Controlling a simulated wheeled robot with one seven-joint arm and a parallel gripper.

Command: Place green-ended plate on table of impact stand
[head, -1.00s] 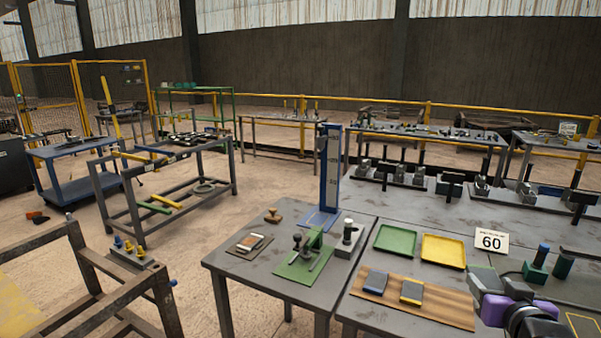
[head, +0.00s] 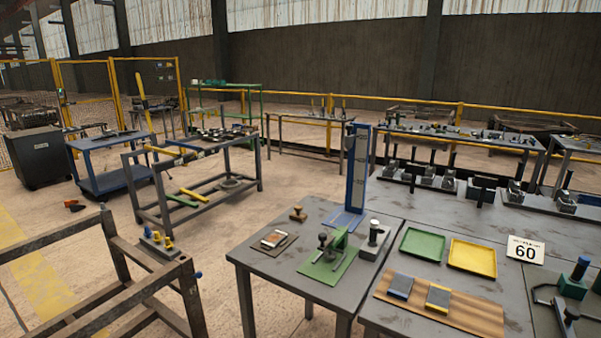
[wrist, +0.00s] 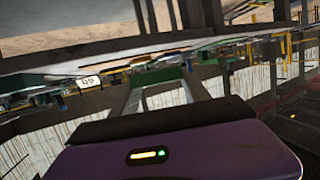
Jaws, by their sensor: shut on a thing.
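My gripper (wrist: 165,98) shows in the wrist view only, shut on a green-ended plate. The plate's green end (wrist: 160,76) shows at the fingertips; the rest of it is hard to make out. In the head view a tall blue post with a pale scale, which looks like the impact stand (head: 357,170), stands at the back of the near grey table. Its blue base (head: 343,221) lies flat on the tabletop, with no plate seen on it. My gripper is outside the head view, so its distance from the stand cannot be told.
A wooden board (head: 470,317) holds a blue-ended plate (head: 400,285) and a yellow-ended plate (head: 438,298). A green tray (head: 422,244) and yellow tray (head: 472,257) lie behind.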

